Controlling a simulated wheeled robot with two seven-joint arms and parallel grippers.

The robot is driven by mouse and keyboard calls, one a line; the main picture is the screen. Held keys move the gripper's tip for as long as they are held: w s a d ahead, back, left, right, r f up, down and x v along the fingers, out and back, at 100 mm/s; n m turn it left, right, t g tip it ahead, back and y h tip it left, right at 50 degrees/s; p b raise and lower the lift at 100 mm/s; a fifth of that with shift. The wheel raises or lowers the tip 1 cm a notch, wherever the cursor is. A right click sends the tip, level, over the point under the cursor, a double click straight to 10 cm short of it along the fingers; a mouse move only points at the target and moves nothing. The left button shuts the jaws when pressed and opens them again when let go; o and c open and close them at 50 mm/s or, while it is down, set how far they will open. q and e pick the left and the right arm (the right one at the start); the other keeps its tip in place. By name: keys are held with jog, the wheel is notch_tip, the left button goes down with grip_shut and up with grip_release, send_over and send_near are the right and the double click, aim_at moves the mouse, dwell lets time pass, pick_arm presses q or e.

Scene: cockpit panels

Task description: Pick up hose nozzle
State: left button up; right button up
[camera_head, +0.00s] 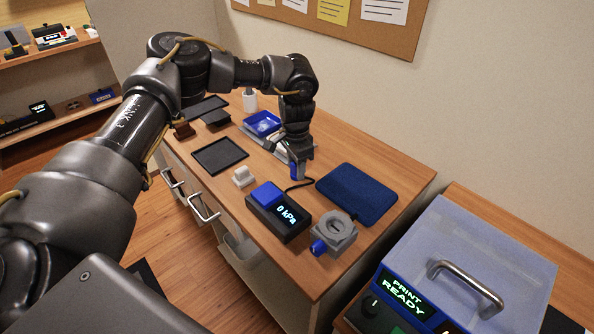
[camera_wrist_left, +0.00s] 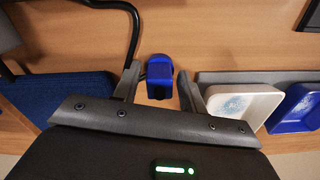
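The hose nozzle is a small blue block at the end of a black hose. It shows in the head view (camera_head: 297,172) at the tip of my left gripper, and in the left wrist view (camera_wrist_left: 160,76) between the fingers. My left gripper (camera_head: 298,158) points down over the desk. In the wrist view its fingers (camera_wrist_left: 159,84) are spread, with a clear gap on the nozzle's right and a smaller one on its left. The hose (camera_wrist_left: 132,25) curves away from the nozzle. My right gripper is not in view.
A gauge box reading "0 kPa" (camera_head: 279,213) and a grey fixture with a blue port (camera_head: 336,232) stand at the desk's front. A dark blue mat (camera_head: 357,194) lies right of the nozzle. A white block (camera_head: 243,176) and black tray (camera_head: 219,155) lie left; blue tray (camera_head: 262,122) behind.

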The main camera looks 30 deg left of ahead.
pick_arm(q)
jog(key=c, duration=0.8)
jog(key=shift+r, duration=0.15)
